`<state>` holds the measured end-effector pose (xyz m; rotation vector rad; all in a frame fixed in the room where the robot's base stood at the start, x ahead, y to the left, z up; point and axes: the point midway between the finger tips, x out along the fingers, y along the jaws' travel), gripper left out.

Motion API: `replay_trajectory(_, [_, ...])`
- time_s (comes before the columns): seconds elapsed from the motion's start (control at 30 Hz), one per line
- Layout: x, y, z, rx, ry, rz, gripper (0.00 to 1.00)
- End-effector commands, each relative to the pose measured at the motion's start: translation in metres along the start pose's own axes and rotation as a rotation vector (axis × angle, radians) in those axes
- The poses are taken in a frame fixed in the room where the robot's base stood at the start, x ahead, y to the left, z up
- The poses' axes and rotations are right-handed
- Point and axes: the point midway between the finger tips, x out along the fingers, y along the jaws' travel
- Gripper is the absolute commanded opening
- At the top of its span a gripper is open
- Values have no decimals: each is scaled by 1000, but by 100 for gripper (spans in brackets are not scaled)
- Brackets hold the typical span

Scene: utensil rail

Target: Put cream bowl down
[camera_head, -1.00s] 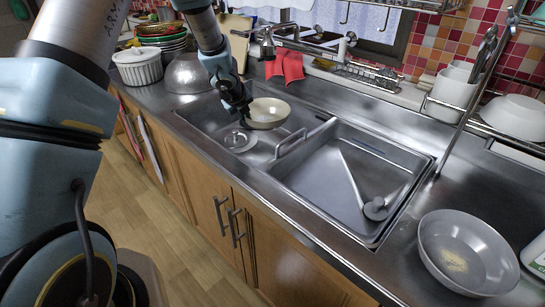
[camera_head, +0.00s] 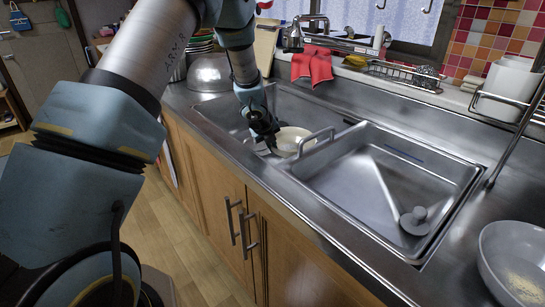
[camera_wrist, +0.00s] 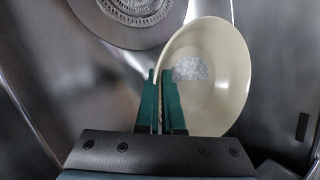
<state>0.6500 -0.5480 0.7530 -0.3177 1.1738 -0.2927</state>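The cream bowl (camera_head: 291,141) is down inside the left sink basin, close to the divider, and partly hidden behind my gripper (camera_head: 270,145) in the head view. In the wrist view the cream bowl (camera_wrist: 222,95) shows its inside, with a pale patch at its bottom. My gripper's green fingers (camera_wrist: 162,85) are closed across the bowl's left rim, one on each side of the wall. I cannot tell whether the bowl touches the basin floor.
A round drain strainer (camera_wrist: 135,12) lies in the basin beside the bowl. A grey bowl (camera_head: 512,258) stands on the right counter, and a metal bowl (camera_head: 209,73) stands at the back left.

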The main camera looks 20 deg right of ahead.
Motion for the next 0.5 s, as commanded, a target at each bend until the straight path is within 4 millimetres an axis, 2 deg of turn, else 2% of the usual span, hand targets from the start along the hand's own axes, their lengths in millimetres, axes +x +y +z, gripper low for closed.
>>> replay_trajectory(0.03, [10,4,-5,1,2,1,0])
replay_trajectory(0.1, [16,6,-7,2,1,0,0])
replay_trajectory(0.47, [18,8,-7,-1,0,-1,0])
replay_trajectory(0.5, [18,8,-8,0,0,0,7])
